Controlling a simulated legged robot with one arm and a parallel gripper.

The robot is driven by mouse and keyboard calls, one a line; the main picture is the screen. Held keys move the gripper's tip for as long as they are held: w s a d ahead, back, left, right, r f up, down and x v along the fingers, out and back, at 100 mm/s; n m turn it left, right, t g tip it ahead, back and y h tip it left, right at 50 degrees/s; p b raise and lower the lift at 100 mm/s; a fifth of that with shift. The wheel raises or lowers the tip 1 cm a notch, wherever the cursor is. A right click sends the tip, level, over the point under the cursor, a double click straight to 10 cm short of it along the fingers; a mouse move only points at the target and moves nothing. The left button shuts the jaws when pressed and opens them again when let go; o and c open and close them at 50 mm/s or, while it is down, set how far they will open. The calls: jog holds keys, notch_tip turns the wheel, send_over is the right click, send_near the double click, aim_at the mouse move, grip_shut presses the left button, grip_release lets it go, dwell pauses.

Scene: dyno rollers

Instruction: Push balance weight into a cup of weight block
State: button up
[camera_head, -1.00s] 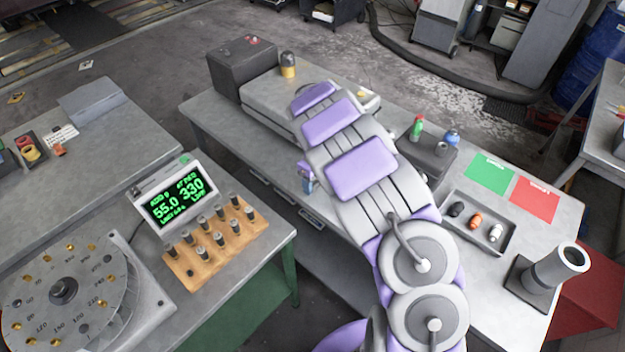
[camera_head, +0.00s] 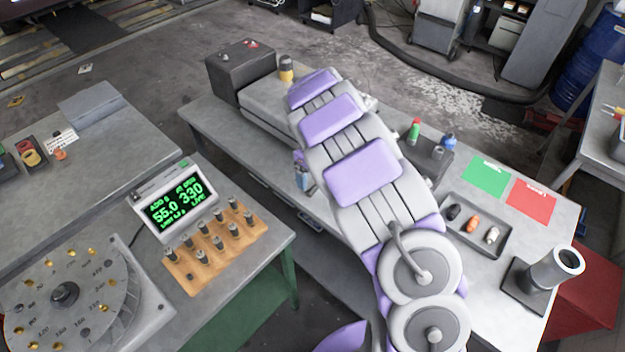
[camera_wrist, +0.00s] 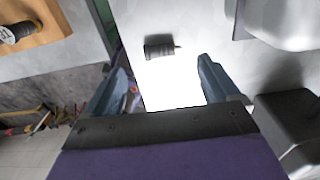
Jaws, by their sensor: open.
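My gripper (camera_wrist: 162,62) is open in the wrist view, with a blue-grey finger on each side. In the head view my arm mostly hides my gripper (camera_head: 303,172).
A lit display (camera_head: 172,203) stands behind the wooden block, and a round dial (camera_head: 100,318) lies to its left. The right bench holds a black tray (camera_head: 462,228), green and red cards, and a grey tube stand (camera_head: 545,275). A gap separates the tables.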

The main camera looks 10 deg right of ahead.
notch_tip(320, 180, up, 12)
jog(key=p, duration=0.2)
jog(key=shift+a+f, duration=0.25)
jog(key=shift+a, duration=0.05)
dwell(0.3)
